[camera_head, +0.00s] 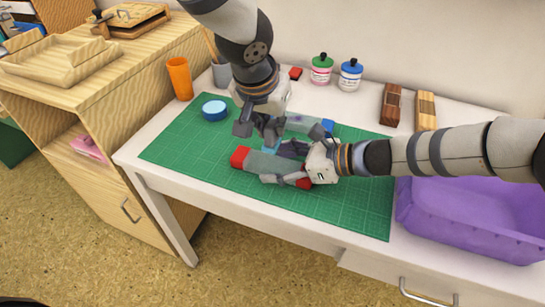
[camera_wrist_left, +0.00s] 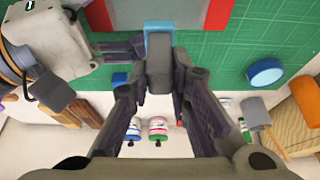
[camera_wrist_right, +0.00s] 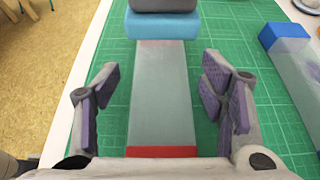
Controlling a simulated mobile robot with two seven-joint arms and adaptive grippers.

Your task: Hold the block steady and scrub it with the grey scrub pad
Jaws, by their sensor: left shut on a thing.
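The block (camera_head: 256,162), grey-green with red ends, lies on the green mat; it fills the middle of the right wrist view (camera_wrist_right: 162,95). The scrub pad has a grey grip (camera_wrist_left: 159,62) and a light blue body (camera_wrist_right: 161,25). It sits across the block, seemingly touching its top. My left gripper (camera_head: 260,132) is shut on the grey grip, above the block. My right gripper (camera_head: 290,165) is open at the block's near-right end. Its fingers stand on both sides of the block, with gaps. The pad's underside is hidden.
A second block with a blue end (camera_head: 327,125) lies behind on the mat (camera_head: 180,148). A round blue tin (camera_head: 214,111) and orange cup (camera_head: 179,78) stand left. Two bottles (camera_head: 321,70) and wooden pieces (camera_head: 390,104) stand behind. A purple bin (camera_head: 470,230) is at right.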

